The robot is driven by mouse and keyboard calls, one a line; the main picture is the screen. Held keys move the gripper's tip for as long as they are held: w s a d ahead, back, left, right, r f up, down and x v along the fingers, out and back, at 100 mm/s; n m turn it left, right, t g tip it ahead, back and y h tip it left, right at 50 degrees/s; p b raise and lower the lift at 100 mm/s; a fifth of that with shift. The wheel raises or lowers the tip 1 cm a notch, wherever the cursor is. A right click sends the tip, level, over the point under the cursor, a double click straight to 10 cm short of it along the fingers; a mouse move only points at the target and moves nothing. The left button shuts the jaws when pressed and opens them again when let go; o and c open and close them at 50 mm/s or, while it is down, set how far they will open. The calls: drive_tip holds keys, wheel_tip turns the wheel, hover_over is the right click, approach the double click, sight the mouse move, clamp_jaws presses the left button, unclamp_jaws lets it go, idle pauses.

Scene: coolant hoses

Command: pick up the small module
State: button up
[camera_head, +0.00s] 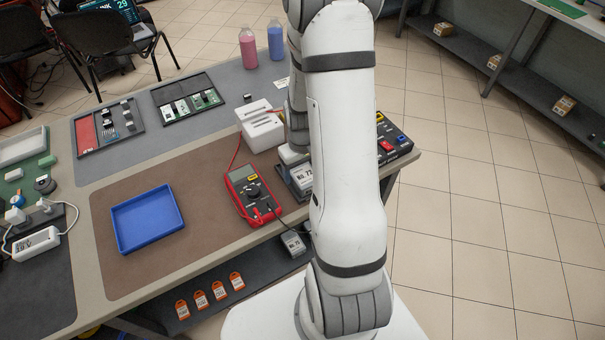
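Two small grey, labelled modules show in the head view, and I cannot tell which one the task means. The larger module (299,176) stands on the bench to the right of the red multimeter, partly covered by my arm. A smaller grey module (292,243) shows lower down by the bench's front edge, apparently at shelf level. The end of my arm, with my gripper (291,156), is just above and behind the larger module. My arm links hide much of it. Its fingers are not clear, so I cannot see whether it touches or holds anything.
A red multimeter (252,194) with leads lies left of the module. A white device (261,126) stands behind it, and a black box with coloured parts (391,142) is to the right. An empty blue tray (147,219) sits on the brown mat (205,170), with free mat around it.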

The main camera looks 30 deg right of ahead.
drive_tip(key=c, duration=1)
